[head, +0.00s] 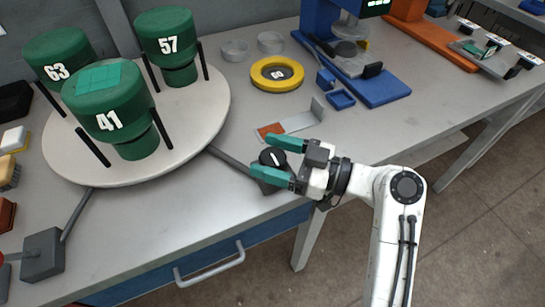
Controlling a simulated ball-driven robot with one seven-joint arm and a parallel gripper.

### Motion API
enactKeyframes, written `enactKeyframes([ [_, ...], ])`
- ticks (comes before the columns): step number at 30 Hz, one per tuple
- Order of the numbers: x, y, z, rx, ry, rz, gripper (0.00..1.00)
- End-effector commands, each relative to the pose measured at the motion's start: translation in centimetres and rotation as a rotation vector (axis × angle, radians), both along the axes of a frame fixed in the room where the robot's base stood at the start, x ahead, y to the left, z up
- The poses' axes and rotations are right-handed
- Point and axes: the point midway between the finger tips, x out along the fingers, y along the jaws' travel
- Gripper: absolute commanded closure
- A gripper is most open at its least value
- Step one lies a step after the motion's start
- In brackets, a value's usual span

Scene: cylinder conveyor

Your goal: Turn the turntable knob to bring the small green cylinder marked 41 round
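The small green cylinder marked 41 (105,105) stands upright at the front of the round white turntable (200,120), with a lighter green grid patch on its top. Green cylinders marked 63 (58,58) and 57 (166,45) stand behind it. Thin dark posts rise beside the cylinders. The black knob (273,158) with a white mark sits on a dark box right of the turntable. My gripper (262,154) reaches in from the right with its teal fingers spread, one on each side of the knob. I cannot tell whether they touch it.
A yellow ring (277,73) and two clear dishes (270,42) lie behind the knob. A metal bracket (300,121) with an orange patch is close behind my gripper. A blue stand (380,92) is further right. A grey box (43,254) stands front left.

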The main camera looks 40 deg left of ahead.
Motion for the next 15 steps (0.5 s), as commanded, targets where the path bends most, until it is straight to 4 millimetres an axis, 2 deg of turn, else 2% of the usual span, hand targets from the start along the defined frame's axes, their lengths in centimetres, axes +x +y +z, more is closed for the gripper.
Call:
enactKeyframes([
  [10, 0.0, -0.2, -0.5, -0.007, 0.005, 0.001, 0.23],
  [15, 0.8, -2.0, -0.6, -0.007, 0.005, -0.003, 0.23],
])
